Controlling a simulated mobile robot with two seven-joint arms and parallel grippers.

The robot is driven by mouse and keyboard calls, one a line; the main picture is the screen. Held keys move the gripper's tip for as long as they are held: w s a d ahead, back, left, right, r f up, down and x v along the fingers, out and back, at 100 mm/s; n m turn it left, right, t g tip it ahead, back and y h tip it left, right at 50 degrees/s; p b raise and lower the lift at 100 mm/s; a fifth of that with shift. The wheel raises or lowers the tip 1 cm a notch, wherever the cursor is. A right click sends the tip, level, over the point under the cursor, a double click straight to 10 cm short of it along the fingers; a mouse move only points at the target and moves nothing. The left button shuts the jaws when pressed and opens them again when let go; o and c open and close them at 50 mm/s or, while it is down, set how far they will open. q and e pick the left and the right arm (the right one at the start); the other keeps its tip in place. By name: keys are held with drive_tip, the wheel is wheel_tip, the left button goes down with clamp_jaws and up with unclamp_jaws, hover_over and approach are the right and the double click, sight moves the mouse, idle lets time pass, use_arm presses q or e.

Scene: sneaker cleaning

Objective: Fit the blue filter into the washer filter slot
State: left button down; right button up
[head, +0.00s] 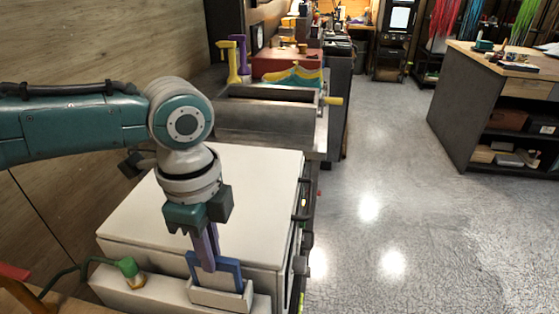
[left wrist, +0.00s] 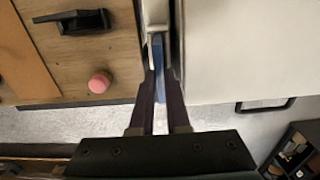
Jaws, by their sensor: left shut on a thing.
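The blue filter (head: 231,269) stands upright at the white filter slot (head: 220,298) on the front part of the white washer (head: 245,190). Its lower part is hidden by the slot's wall, so how deep it sits cannot be told. My left gripper (head: 206,258) points down with its purple fingers shut on the filter. In the left wrist view, a strip of the blue filter (left wrist: 158,60) shows between the fingers (left wrist: 158,80), beside the white slot (left wrist: 153,14). My right gripper is in neither view.
Beyond the washer is a counter with a grey bin (head: 265,117) and a yellow-handled tool (head: 232,62). A wooden-topped bench (head: 510,65) stands at right. The floor between (head: 385,180) is clear.

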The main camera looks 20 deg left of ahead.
use_arm(q)
drive_tip(key=shift+f, duration=0.4)
drive_tip(key=c, duration=0.8)
unclamp_jaws()
drive_tip(key=shift+r, duration=0.1)
wheel_tip(320, 180, up, 10)
drive_tip(key=shift+f, duration=0.1)
